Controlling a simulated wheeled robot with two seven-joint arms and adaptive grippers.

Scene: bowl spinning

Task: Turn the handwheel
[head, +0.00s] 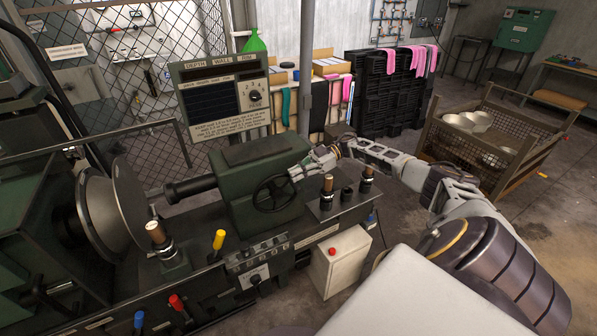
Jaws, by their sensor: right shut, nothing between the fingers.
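The black handwheel (276,193) is a spoked wheel on the front of the green tailstock housing (247,170) of the lathe, near the middle of the head view. My right arm reaches in from the right. My right gripper (294,173) is shut and empty at the upper right of the handwheel, close to its rim. I cannot tell whether the fingertips touch the rim. My left gripper is out of view.
Wooden-topped posts (327,187) stand right of the handwheel. A control panel (224,94) rises behind it. A large spinning disc (115,205) sits at left. A white box (341,262) with a red button stands below. A crate (490,150) holds bowls at right.

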